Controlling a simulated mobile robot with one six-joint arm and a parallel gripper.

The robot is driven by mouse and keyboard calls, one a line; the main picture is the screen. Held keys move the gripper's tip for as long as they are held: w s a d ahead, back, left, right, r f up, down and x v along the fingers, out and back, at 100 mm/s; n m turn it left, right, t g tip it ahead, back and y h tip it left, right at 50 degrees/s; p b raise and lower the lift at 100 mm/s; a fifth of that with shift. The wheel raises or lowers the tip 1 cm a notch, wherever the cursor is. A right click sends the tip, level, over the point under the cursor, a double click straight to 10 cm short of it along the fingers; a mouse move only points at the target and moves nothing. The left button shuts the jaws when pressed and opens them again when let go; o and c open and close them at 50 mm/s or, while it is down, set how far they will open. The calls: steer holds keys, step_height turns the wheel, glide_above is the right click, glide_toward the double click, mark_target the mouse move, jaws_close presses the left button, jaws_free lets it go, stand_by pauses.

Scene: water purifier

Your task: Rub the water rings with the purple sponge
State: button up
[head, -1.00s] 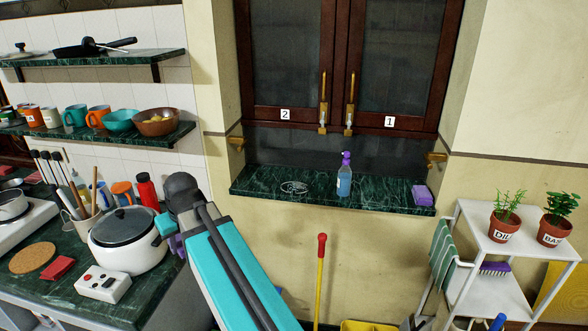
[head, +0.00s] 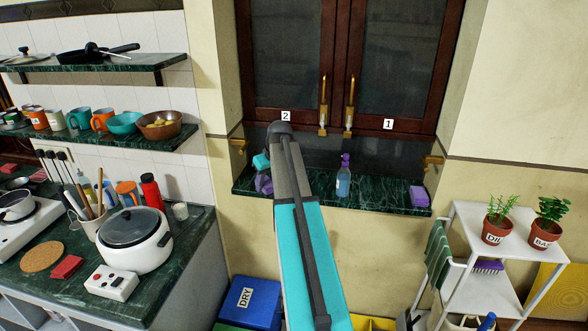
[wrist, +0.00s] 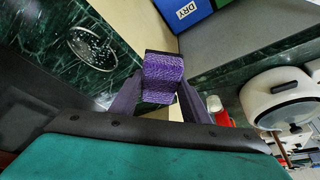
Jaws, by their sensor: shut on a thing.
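In the wrist view, my gripper (wrist: 163,92) is shut on a purple sponge (wrist: 163,72) with a dark end. The sponge is held close to the dark green marble ledge; I cannot tell whether it touches. The water rings (wrist: 92,48) show as a pale patch on the ledge, left of the sponge and apart from it. In the head view, my gripper (head: 263,176) is at the left end of the ledge (head: 385,202), partly behind my arm. My arm hides the rings there.
A spray bottle (head: 343,178) stands mid-ledge, with a purple block (head: 419,196) at its right end. Cabinet doors (head: 395,60) with brass handles rise behind. A white cooker (head: 134,241) stands on the left counter. A blue DRY bin (head: 250,303) is below.

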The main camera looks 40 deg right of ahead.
steer(key=s+d+r+p, duration=0.1)
steer(key=s+d, duration=0.1)
steer(key=d, duration=1)
steer(key=shift+s+d+m, duration=0.15)
steer(key=shift+s+m, duration=0.15)
steer(key=shift+s, duration=0.1)
